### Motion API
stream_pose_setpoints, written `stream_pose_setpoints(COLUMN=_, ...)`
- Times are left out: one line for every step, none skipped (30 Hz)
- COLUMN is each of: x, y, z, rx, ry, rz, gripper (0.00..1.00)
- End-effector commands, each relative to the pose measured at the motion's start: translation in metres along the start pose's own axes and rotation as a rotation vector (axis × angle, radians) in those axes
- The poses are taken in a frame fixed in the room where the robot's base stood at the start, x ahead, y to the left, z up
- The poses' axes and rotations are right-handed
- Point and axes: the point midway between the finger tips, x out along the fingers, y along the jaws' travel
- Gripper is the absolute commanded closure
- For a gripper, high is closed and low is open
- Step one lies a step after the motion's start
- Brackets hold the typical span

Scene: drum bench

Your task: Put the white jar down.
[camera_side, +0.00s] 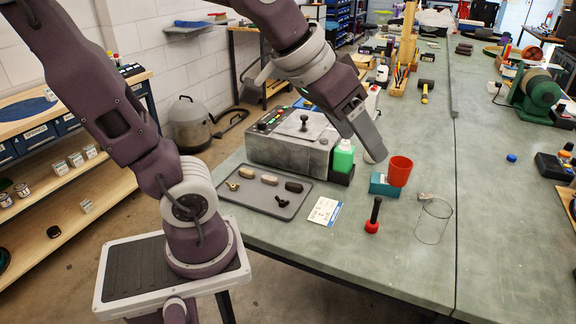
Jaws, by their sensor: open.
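My gripper (366,134) points down and to the right over the near end of the green bench, beside the grey machine. It is open. A white thing that may be the white jar (370,101) shows just behind the jaws, with white also visible low beside the fingertip. The jaws hide most of it, so I cannot tell whether it touches them or rests fully on the bench.
A green bottle (343,157), a red cup (399,171) by a teal box (380,188), a black-handled red-based tool (374,216) and a clear cylinder (434,222) stand nearby. A grey tray (262,205) holds small parts.

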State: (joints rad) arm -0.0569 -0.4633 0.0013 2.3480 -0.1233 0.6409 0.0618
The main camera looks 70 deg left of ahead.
Motion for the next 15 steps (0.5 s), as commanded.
stream_pose_setpoints(x=-0.015, y=0.000, z=0.036, rx=0.031, ry=-0.032, rz=-0.007, gripper=0.33)
stream_pose_setpoints(x=-0.020, y=-0.001, z=0.055, rx=0.047, ry=-0.055, rz=-0.014, gripper=0.33)
stream_pose_setpoints(x=-0.025, y=-0.004, z=0.076, rx=0.061, ry=-0.082, rz=-0.025, gripper=0.33)
stream_pose_setpoints(x=-0.029, y=-0.006, z=0.088, rx=0.068, ry=-0.097, rz=-0.031, gripper=0.33)
stream_pose_setpoints(x=-0.030, y=-0.008, z=0.097, rx=0.075, ry=-0.110, rz=-0.037, gripper=0.31)
stream_pose_setpoints(x=-0.032, y=-0.009, z=0.105, rx=0.080, ry=-0.121, rz=-0.042, gripper=0.28)
stream_pose_setpoints(x=-0.033, y=-0.010, z=0.110, rx=0.082, ry=-0.127, rz=-0.045, gripper=0.28)
stream_pose_setpoints(x=-0.033, y=-0.011, z=0.112, rx=0.083, ry=-0.130, rz=-0.046, gripper=0.28)
stream_pose_setpoints(x=-0.033, y=-0.011, z=0.113, rx=0.083, ry=-0.132, rz=-0.047, gripper=0.28)
stream_pose_setpoints(x=-0.033, y=-0.011, z=0.113, rx=0.083, ry=-0.133, rz=-0.047, gripper=0.28)
stream_pose_setpoints(x=-0.033, y=-0.011, z=0.112, rx=0.083, ry=-0.132, rz=-0.047, gripper=0.28)
stream_pose_setpoints(x=-0.033, y=-0.011, z=0.112, rx=0.083, ry=-0.132, rz=-0.047, gripper=0.28)
stream_pose_setpoints(x=-0.033, y=-0.011, z=0.112, rx=0.083, ry=-0.132, rz=-0.047, gripper=0.28)
stream_pose_setpoints(x=-0.033, y=-0.011, z=0.112, rx=0.083, ry=-0.132, rz=-0.047, gripper=0.28)
stream_pose_setpoints(x=-0.033, y=-0.011, z=0.111, rx=0.083, ry=-0.131, rz=-0.047, gripper=0.28)
